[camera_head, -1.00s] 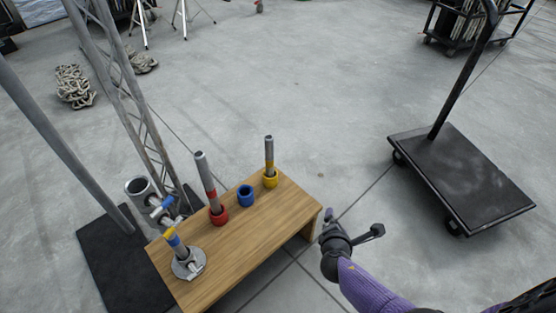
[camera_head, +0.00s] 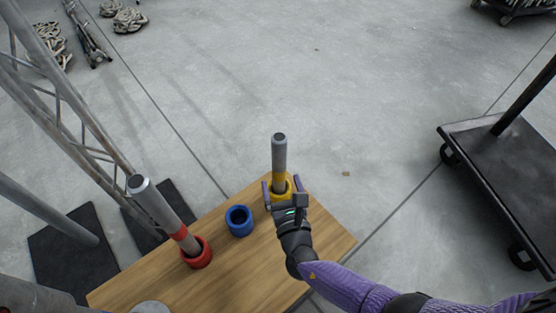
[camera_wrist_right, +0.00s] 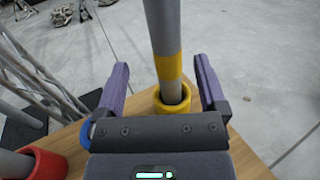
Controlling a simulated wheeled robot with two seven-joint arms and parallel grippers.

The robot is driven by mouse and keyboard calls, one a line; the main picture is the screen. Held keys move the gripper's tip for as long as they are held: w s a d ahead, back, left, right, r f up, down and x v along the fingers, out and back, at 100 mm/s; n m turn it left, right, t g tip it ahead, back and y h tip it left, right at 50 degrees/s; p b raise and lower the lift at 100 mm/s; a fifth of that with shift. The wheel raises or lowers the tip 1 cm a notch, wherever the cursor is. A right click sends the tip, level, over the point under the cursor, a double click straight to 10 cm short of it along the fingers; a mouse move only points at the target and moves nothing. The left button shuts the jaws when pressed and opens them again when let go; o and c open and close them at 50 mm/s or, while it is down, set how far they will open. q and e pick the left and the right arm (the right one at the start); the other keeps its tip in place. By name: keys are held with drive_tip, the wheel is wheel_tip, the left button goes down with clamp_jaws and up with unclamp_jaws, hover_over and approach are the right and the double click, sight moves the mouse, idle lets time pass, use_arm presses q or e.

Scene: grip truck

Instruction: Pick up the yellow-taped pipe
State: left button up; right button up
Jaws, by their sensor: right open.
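The yellow-taped pipe (camera_head: 279,155) is a grey tube standing upright in a yellow ring holder (camera_head: 284,187) on the wooden table (camera_head: 240,269). In the right wrist view the pipe (camera_wrist_right: 163,27) shows its yellow tape band just above the yellow holder (camera_wrist_right: 172,103). My right gripper (camera_head: 280,186) is open, with one purple finger on each side of the pipe. In the right wrist view the open fingers (camera_wrist_right: 160,82) flank the pipe with gaps on both sides. My left gripper is not in view.
A blue ring holder (camera_head: 239,221) stands empty left of the pipe. A red-taped pipe (camera_head: 160,212) leans in a red holder (camera_head: 196,252). A truss (camera_head: 75,115) rises at the left. A black cart (camera_head: 510,165) stands right on open floor.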

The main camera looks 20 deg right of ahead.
sight(279, 172)
drive_tip(key=w, duration=0.2)
drive_tip(key=w+d+b, duration=0.1)
drive_tip(key=w, duration=0.1)
drive_tip(key=shift+w+f+b, duration=0.1)
drive_tip(key=shift+b, duration=0.2)
drive_tip(key=w, duration=0.1)
drive_tip(key=w+b, duration=0.1)
drive_tip(key=w, duration=0.1)
drive_tip(key=shift+w+d+r, duration=0.2)
drive_tip(key=shift+d, duration=0.1)
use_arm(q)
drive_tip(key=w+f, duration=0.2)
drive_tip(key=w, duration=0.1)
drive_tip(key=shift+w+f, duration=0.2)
use_arm(e)
clamp_jaws()
